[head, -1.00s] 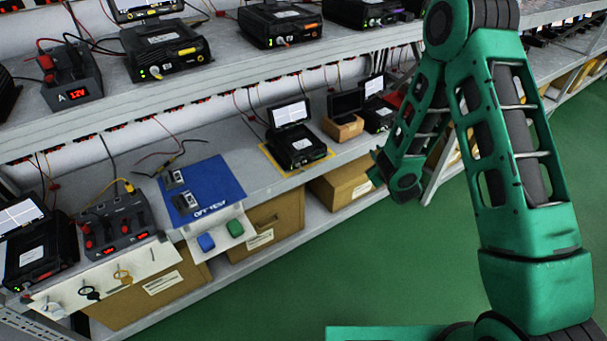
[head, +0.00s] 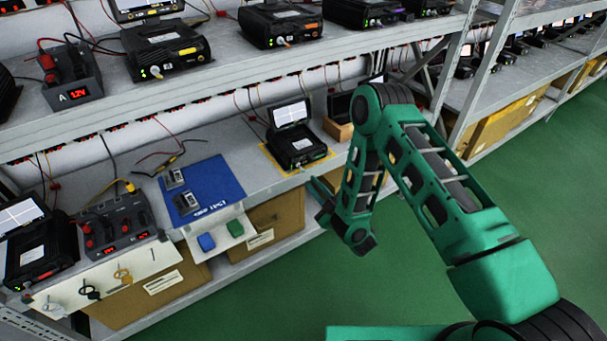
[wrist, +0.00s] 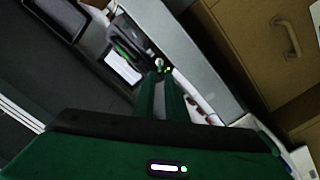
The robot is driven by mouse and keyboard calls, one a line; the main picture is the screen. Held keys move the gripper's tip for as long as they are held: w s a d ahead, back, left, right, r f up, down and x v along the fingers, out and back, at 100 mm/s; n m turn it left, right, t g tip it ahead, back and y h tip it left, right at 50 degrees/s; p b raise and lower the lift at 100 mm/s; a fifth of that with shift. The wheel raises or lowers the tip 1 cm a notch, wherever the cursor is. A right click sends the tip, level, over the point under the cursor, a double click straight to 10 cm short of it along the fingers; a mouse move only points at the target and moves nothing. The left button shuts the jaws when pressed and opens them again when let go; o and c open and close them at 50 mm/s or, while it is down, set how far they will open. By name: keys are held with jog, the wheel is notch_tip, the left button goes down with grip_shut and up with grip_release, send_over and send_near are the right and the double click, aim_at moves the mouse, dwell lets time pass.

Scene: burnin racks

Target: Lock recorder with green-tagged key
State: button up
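A black recorder (head: 297,147) with a raised lid screen stands on a yellow-edged mat on the lower shelf. A recorder with a lit screen (wrist: 124,68) shows ahead of my fingers in the wrist view; I cannot tell if it is the same one. My gripper (head: 318,190) is in front of the shelf edge, right of and below the recorder. In the wrist view its green fingers (wrist: 163,85) lie close together with a narrow gap; whether they hold a key is unclear. A small silver round part is near the tips. I cannot make out a green-tagged key.
A white panel (head: 70,303) at lower left carries hooks with white, black and yellow tags; its right hook looks bare. A blue mat (head: 222,182) lies left of the recorder, above blue (head: 206,242) and green (head: 235,228) pieces. Green floor is open in front.

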aim_at(304, 173)
jog(key=x, duration=0.7)
jog(key=shift+r, duration=0.1)
jog(key=shift+c, duration=0.3)
grip_shut()
jog(key=shift+n, duration=0.7)
jog(key=shift+o, duration=0.3)
grip_release()
jog(key=shift+s+d, duration=0.35)
jog(key=v, duration=1)
